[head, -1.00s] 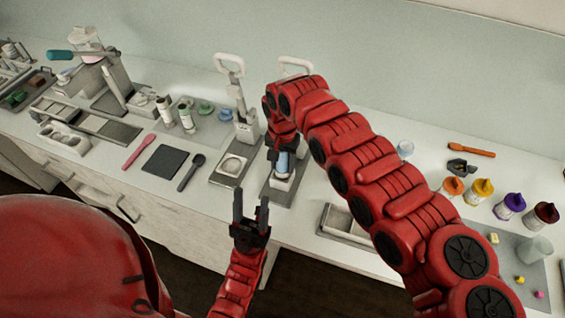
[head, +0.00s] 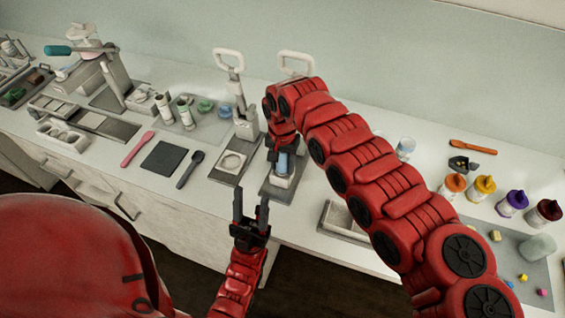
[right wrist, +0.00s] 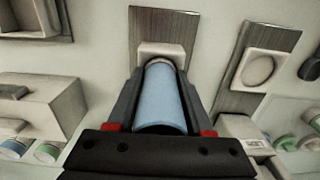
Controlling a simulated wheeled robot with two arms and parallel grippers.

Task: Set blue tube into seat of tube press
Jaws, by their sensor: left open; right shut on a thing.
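My right gripper (head: 282,153) is shut on the blue tube (head: 284,166) and holds it upright above the right-hand tube press, its lower end at the white seat (head: 281,182). In the right wrist view, the blue tube (right wrist: 161,98) lies between both fingers, and its far end meets the white seat block (right wrist: 163,50) on the grey press plate (right wrist: 147,20). I cannot tell whether the tube is fully inside the seat. My right arm hides part of this press. My left gripper (head: 250,212) is open and empty, in front of the counter edge.
A second press with a round seat (head: 232,162) stands just left. A dark spatula (head: 191,169), dark mat (head: 164,158) and pink spatula (head: 138,148) lie further left. A metal tray (head: 345,222) is right of the press. Several coloured bottles (head: 483,188) stand far right.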

